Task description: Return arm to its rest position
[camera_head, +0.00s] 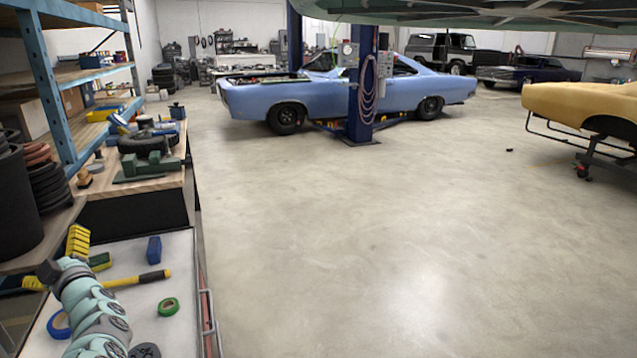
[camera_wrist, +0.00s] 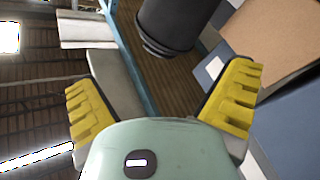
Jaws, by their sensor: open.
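My gripper (camera_head: 57,262) is at the lower left of the head view, at the end of my pale green and grey arm, which reaches up over the white worktop. Its yellow ribbed fingers are spread apart. In the wrist view my gripper (camera_wrist: 163,101) shows one yellow finger on each side, wide open, with nothing held between them. Past the fingers are a dark cylinder (camera_wrist: 178,25) and shelving. I cannot tell exactly how far the gripper is from the shelf.
The white worktop (camera_head: 185,262) holds a blue block (camera_head: 154,249), a yellow-handled tool (camera_head: 140,279), green tape (camera_head: 168,306) and blue tape (camera_head: 58,324). A blue-framed shelf (camera_head: 45,80) stands at left with black bins. Open concrete floor (camera_head: 380,230) lies to the right.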

